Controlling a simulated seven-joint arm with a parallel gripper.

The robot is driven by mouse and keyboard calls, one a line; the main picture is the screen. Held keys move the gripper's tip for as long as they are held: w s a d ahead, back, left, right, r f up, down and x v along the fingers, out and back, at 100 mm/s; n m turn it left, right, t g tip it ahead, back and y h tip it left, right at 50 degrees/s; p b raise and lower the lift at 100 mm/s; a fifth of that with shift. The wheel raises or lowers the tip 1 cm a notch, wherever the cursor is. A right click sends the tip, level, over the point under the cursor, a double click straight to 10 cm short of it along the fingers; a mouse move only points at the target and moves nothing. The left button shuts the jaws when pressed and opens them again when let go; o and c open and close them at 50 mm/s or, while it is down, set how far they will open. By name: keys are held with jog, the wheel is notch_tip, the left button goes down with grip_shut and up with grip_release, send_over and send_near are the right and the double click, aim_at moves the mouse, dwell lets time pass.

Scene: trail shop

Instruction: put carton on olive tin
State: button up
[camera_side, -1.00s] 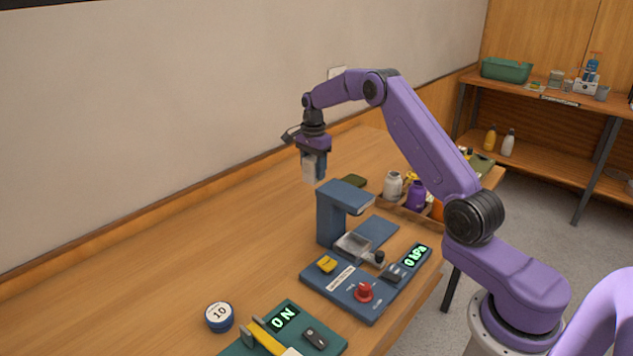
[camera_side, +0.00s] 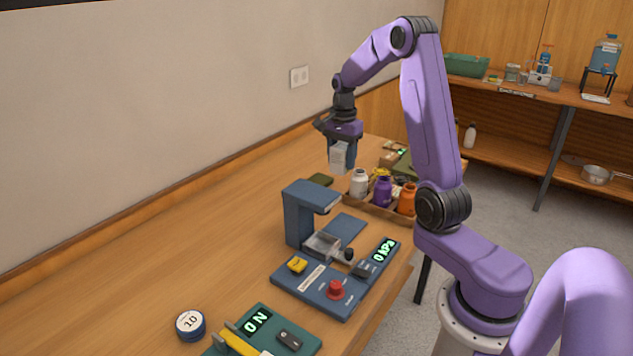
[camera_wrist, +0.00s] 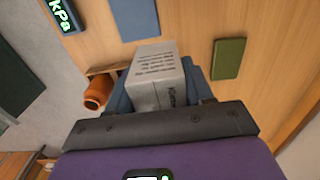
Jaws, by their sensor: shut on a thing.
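My gripper (camera_side: 342,160) is shut on the white carton (camera_side: 338,154) and holds it up above the bench. The carton's printed sides show in the wrist view (camera_wrist: 156,76), between the two blue-grey fingers. The olive tin (camera_side: 320,180) is a flat, dark green block lying on the bench, left of and below the carton in the side view. In the wrist view the tin (camera_wrist: 228,59) lies on the wood to the right of the carton, with a gap between them in the picture.
A wooden tray (camera_side: 376,211) holds a white bottle (camera_side: 359,184), a purple bottle (camera_side: 383,192) and an orange bottle (camera_side: 407,200), close to my gripper. A blue press-like stand (camera_side: 300,218) rises in front of the tin.

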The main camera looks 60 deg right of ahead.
jog(key=w+d+f, duration=0.2)
jog(key=w+f, duration=0.1)
jog(key=w, duration=0.1)
jog(key=w+d+f, duration=0.2)
jog(key=w+f, duration=0.1)
jog(key=w, duration=0.1)
jog(key=w+d+f, duration=0.2)
jog(key=w+f, duration=0.1)
jog(key=w, duration=0.1)
jog(key=shift+d+f, duration=0.3)
jog(key=shift+f, duration=1.65)
jog(key=shift+f, duration=0.2)
jog(key=o, duration=1.1)
jog(key=shift+r, duration=0.15)
